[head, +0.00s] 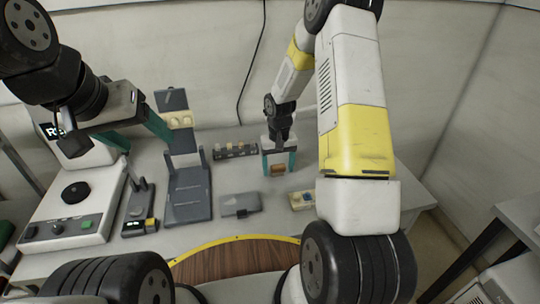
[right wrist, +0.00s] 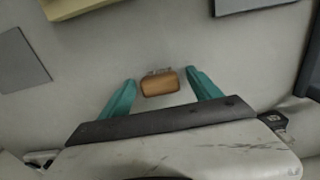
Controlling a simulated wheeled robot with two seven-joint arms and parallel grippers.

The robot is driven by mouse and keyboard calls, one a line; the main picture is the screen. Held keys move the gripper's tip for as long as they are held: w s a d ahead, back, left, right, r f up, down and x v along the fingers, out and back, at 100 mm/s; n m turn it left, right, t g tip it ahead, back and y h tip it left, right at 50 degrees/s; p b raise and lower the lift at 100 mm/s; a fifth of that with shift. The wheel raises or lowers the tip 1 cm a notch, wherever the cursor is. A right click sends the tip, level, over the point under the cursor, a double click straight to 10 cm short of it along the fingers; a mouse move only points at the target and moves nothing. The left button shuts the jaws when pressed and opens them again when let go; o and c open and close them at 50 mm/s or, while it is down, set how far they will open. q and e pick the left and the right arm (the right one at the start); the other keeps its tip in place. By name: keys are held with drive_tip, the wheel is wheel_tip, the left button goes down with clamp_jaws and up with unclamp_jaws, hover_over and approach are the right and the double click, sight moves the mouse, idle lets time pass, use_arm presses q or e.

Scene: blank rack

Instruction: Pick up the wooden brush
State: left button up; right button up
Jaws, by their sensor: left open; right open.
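The wooden brush (head: 278,170) is a small brown block on the light table, below my right gripper in the head view. In the right wrist view the brush (right wrist: 159,85) lies between the two teal fingers, a little nearer the left one. My right gripper (head: 279,172) is open, with its fingers on either side of the brush and a gap at each side. Whether the fingertips reach down to the table is hard to tell. My left gripper (head: 148,138) is open and empty, raised above the left part of the table.
A grey stand (head: 188,195), a rack with small pieces (head: 235,151), a dark grey block (head: 240,204) and a small button box (head: 301,200) surround the brush. A white machine (head: 72,205) and a black device (head: 139,208) stand at left.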

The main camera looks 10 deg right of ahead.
sight(277, 166)
drive_tip(key=shift+c, duration=0.2)
drive_tip(key=c, duration=1.5)
wheel_tip(277, 166, up, 10)
drive_tip(key=shift+r, duration=0.1)
drive_tip(key=shift+c, duration=0.2)
drive_tip(key=o, duration=0.7)
drive_tip(key=shift+c, duration=0.2)
drive_tip(key=c, duration=0.4)
drive_tip(key=shift+a, duration=0.15)
